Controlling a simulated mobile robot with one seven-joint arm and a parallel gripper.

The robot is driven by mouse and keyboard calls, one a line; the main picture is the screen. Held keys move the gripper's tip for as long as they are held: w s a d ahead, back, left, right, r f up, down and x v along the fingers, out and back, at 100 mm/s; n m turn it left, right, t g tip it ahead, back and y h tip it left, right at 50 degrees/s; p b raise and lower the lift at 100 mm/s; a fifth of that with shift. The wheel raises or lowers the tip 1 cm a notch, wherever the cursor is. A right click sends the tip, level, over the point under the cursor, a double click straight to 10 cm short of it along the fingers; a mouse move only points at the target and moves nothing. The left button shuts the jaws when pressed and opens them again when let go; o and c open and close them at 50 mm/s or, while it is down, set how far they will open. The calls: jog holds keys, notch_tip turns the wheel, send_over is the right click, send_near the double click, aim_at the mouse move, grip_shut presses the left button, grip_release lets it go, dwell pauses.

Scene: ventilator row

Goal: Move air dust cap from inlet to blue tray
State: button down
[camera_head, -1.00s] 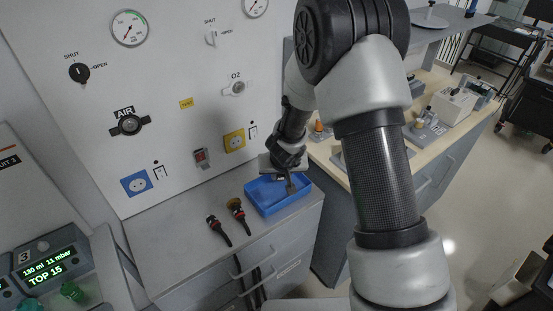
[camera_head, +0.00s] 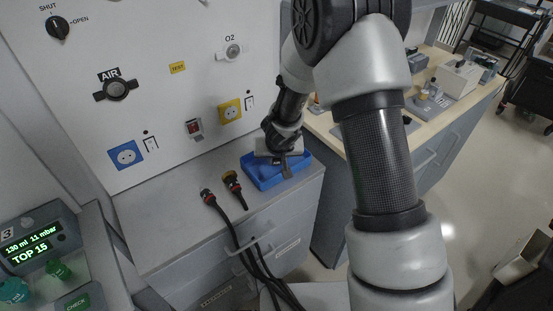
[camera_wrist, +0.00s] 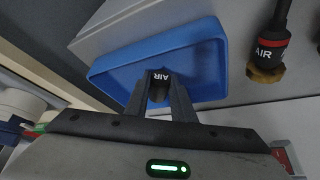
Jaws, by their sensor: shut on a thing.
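My gripper (camera_wrist: 161,92) is shut on a small dark cap marked AIR (camera_wrist: 158,77), the air dust cap. In the wrist view the cap sits between the two fingertips, over the blue tray (camera_wrist: 112,76). In the head view my gripper (camera_head: 285,170) points down over the blue tray (camera_head: 264,183), which stands on the grey counter. The cap cannot be made out in the head view. The gap between cap and tray floor is hard to tell. The AIR inlet (camera_head: 116,89) is on the white wall panel, left of the tray.
Two black hose connectors lie on the counter left of the tray, one red-banded (camera_head: 208,197) and one with a yellow-brown end (camera_head: 231,180). The red-banded AIR connector (camera_wrist: 270,48) shows in the wrist view. A ventilator screen (camera_head: 30,243) is at lower left.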

jog(key=shift+f, duration=0.15)
jog(key=c, duration=1.4)
grip_release()
jog(key=shift+c, duration=0.2)
jog(key=p+v, duration=0.8)
jog(key=v, duration=0.9)
jog(key=shift+r+p, duration=0.2)
jog(key=shift+p, duration=0.15)
jog(key=shift+s, duration=0.1)
